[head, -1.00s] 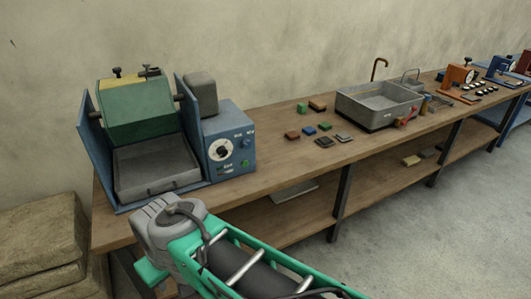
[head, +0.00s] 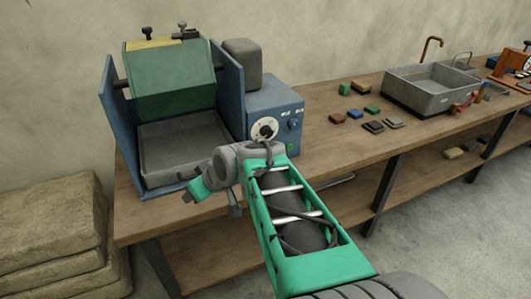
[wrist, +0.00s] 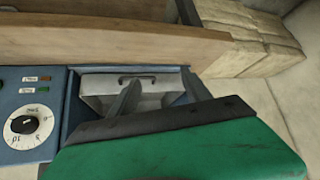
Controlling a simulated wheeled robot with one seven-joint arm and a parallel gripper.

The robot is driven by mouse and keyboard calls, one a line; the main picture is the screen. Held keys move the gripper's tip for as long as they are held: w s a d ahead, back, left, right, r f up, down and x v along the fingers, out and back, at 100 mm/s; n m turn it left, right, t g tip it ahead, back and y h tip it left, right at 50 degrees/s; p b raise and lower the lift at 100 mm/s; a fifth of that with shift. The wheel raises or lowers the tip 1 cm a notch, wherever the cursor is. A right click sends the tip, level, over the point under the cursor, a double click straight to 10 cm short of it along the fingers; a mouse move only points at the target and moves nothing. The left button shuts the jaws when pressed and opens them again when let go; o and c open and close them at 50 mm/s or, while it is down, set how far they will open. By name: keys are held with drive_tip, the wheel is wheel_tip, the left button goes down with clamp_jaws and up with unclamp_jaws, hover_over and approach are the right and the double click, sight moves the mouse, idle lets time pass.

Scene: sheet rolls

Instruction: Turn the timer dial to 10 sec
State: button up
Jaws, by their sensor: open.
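The timer dial is a round white plate with a black knob (head: 265,129) on the front of the blue control box (head: 273,105). It also shows at the left edge of the wrist view (wrist: 26,124), which is upside down. Its printed scale is partly legible there, but I cannot tell the pointer's exact setting. My gripper (wrist: 160,80) is open and empty, with its two dark fingers over the machine's grey tray (wrist: 105,88), apart from the dial. In the head view my green and grey wrist is in front of the machine, just left of and below the dial.
The green drum (head: 170,78) stands between blue side plates left of the box. A green button and small knobs sit beside the dial. Several coloured blocks (head: 371,109) and a metal sink (head: 430,88) are further right on the wooden bench (head: 330,160). Sacks (head: 55,235) lie at left.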

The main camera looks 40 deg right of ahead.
drive_tip(key=w+d+f+t+b, duration=0.3)
drive_tip(key=d+f+b, duration=0.1)
drive_tip(key=d, duration=0.4)
drive_tip(key=m+t+h+b, duration=0.2)
drive_tip(key=t+h+b, duration=0.35)
drive_tip(key=b, duration=0.25)
approach(269, 134)
drive_tip(key=w, duration=0.1)
drive_tip(key=shift+t+y, duration=0.25)
drive_tip(key=shift+t, duration=0.2)
drive_tip(key=x, duration=0.4)
drive_tip(key=p+x, duration=0.1)
drive_tip(key=x, duration=0.2)
drive_tip(key=shift+d+f, duration=0.15)
drive_tip(key=shift+f, duration=0.1)
drive_tip(key=shift+w+d, duration=0.1)
drive_tip(key=shift+w, duration=0.2)
drive_tip(key=shift+c, duration=0.3)
clamp_jaws()
